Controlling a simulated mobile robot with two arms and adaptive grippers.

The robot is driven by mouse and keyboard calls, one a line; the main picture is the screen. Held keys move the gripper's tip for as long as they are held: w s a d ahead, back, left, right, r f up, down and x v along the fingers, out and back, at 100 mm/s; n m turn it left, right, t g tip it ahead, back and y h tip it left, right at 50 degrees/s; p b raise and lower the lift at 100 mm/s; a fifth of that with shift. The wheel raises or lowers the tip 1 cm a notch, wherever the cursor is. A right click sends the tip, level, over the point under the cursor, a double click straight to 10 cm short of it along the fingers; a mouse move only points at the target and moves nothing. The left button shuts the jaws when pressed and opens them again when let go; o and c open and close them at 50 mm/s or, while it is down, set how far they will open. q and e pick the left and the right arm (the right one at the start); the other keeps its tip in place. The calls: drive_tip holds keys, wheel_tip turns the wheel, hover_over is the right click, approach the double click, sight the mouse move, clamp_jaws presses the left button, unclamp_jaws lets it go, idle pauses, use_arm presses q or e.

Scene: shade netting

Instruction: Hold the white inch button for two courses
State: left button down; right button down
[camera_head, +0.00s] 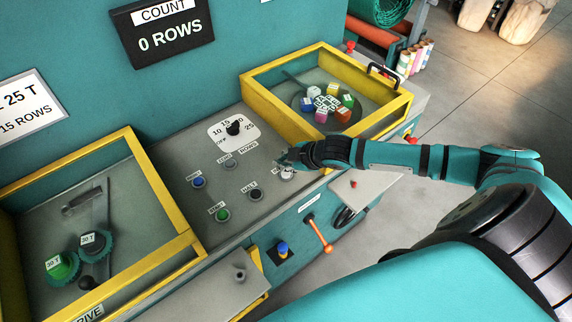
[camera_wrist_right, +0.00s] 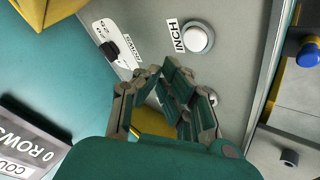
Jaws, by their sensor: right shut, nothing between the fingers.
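The white inch button (camera_head: 287,173) is on the grey control panel (camera_head: 262,205), partly hidden by my right gripper in the head view. In the right wrist view the round white button (camera_wrist_right: 198,38) shows whole beside its INCH label (camera_wrist_right: 178,36). My right gripper (camera_head: 284,158) is shut and empty, at the button's upper edge in the head view. In the wrist view its fingertips (camera_wrist_right: 163,72) lie short of the button with grey panel showing between. The count display (camera_head: 163,30) reads 0 ROWS. My left gripper is not in view.
A rotary knob (camera_head: 234,128), a blue button (camera_head: 198,181), a green button (camera_head: 222,214) and dark buttons share the panel. A yellow-framed box (camera_head: 330,95) with coloured blocks stands behind. Another yellow-framed box (camera_head: 190,240) with gears is at left. An orange lever (camera_head: 319,236) hangs in front.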

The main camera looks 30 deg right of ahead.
sight(284, 175)
wheel_tip(284, 175, down, 2)
drive_tip(key=shift+f+b, duration=0.2)
drive_tip(key=shift+b, duration=0.15)
idle(1.2)
drive_tip(key=shift+f, duration=0.35)
drive_tip(key=shift+f, duration=0.6)
idle(2.0)
drive_tip(key=shift+r, duration=0.1)
idle(2.7)
drive_tip(key=shift+r+p, duration=0.85)
drive_tip(key=shift+r, duration=0.05)
